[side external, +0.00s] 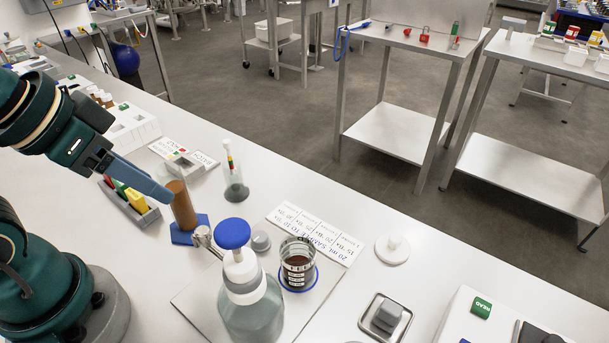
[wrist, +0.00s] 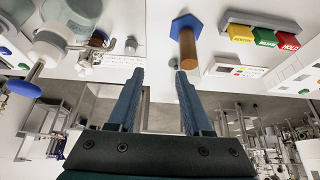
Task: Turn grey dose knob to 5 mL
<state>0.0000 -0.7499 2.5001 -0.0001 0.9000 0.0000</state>
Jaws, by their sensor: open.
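A dispenser bottle (side external: 250,312) with a blue-topped white head (side external: 233,238) stands at the lower middle of the side view; it also shows at the upper left of the wrist view (wrist: 68,18). A short grey round piece (side external: 261,241) shows just right of the head, and a shiny metal fitting (side external: 203,238) just left of it. I cannot tell which is the dose knob, and no dose scale is readable. My gripper (side external: 163,190) is open and empty, left of the bottle and apart from it. In the wrist view its fingers (wrist: 159,74) are spread.
A brown cylinder on a blue hexagonal base (side external: 182,207) stands close by my fingertips. A beaker of brown liquid (side external: 298,270) stands right of the bottle, before a printed card (side external: 318,236). A rack of coloured blocks (side external: 130,203) lies left. A metal tray (side external: 385,318) sits right.

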